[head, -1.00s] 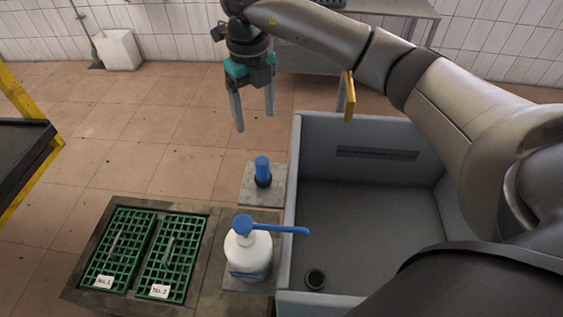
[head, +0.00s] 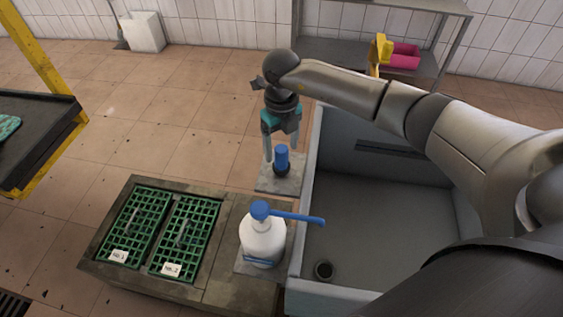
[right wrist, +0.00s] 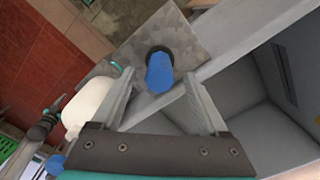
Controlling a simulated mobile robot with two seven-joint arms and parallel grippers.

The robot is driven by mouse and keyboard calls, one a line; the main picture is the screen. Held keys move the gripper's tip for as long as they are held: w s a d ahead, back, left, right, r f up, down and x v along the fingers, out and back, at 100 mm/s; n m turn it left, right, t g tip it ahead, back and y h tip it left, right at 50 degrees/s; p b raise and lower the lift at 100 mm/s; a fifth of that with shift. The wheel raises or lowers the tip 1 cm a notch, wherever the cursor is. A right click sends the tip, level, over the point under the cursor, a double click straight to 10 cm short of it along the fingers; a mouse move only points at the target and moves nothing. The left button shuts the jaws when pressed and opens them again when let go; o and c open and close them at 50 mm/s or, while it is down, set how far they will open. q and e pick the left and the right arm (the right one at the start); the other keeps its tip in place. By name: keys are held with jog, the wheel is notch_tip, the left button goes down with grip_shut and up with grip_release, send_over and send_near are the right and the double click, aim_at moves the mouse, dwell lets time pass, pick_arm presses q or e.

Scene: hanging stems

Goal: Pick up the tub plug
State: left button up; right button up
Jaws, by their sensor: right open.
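The tub plug (head: 282,160) has a blue upright handle and a black base. It stands on a small grey plate (head: 266,185) beside the tub. My right gripper (head: 281,152) is open and points down right at the plug, one finger on each side of the blue handle in the head view. In the right wrist view the blue handle of the plug (right wrist: 159,73) shows between the two open fingertips (right wrist: 158,80), with no visible contact. How far down the handle the fingers reach is hard to tell. My left gripper is not in view.
The grey tub (head: 385,235) is right of the plug, with a drain hole (head: 323,270) in its floor. A white pump bottle (head: 262,240) with a blue spout stands nearer. Green grates (head: 185,238) lie to the left. A yellow-framed table (head: 45,150) stands far left.

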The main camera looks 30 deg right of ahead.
jog(key=shift+f, duration=0.55)
grip_shut()
